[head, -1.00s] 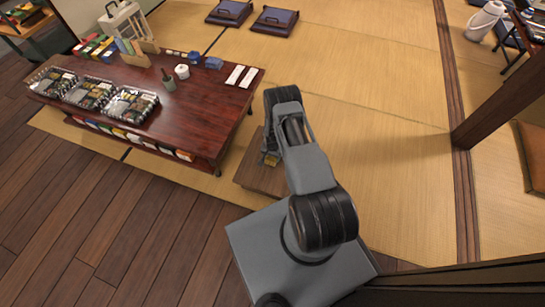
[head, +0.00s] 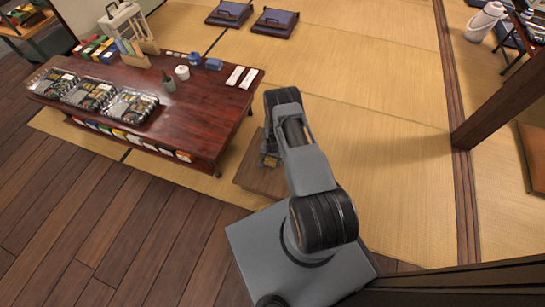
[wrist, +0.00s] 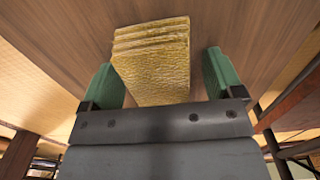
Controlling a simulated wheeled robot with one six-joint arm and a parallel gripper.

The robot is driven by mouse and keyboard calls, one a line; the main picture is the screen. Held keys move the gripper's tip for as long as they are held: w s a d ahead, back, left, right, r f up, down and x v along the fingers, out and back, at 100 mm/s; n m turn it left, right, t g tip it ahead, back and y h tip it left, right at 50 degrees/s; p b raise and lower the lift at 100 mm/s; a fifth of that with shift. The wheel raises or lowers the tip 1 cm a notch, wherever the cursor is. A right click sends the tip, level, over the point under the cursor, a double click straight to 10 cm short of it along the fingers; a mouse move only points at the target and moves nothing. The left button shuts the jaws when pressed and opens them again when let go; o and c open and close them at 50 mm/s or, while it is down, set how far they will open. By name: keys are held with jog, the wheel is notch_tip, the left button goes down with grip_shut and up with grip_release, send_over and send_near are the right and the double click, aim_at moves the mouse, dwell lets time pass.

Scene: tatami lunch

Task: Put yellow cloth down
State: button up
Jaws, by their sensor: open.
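The yellow cloth (wrist: 155,62) is a folded, textured stack in the wrist view. It lies on a small brown wooden stand (wrist: 225,25). My gripper (wrist: 163,80) is open, with a green-padded finger on each side of the cloth and a gap visible at the right.
Open tatami (head: 390,130) lies to the right. A dark wooden post (head: 500,105) stands at the far right.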

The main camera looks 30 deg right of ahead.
jog(key=a+r+n+t+p, duration=0.1)
jog(key=a+r+n+p, duration=0.1)
jog(key=r, duration=1.8)
jog(key=a+r+n+p, duration=0.2)
jog(key=a+r, duration=0.1)
jog(key=r, duration=1.6)
jog(key=s+a+r+n+t, duration=0.1)
jog(key=s+a+r+n, duration=0.1)
jog(key=s+r, duration=0.6)
jog(key=s+a+r+n, duration=0.3)
jog(key=s+r, duration=0.5)
jog(key=s, duration=0.2)
jog(key=shift+s+r+t, duration=0.15)
jog(key=shift+s+t, duration=0.2)
jog(key=shift+t, duration=0.05)
jog(key=shift+r, duration=0.15)
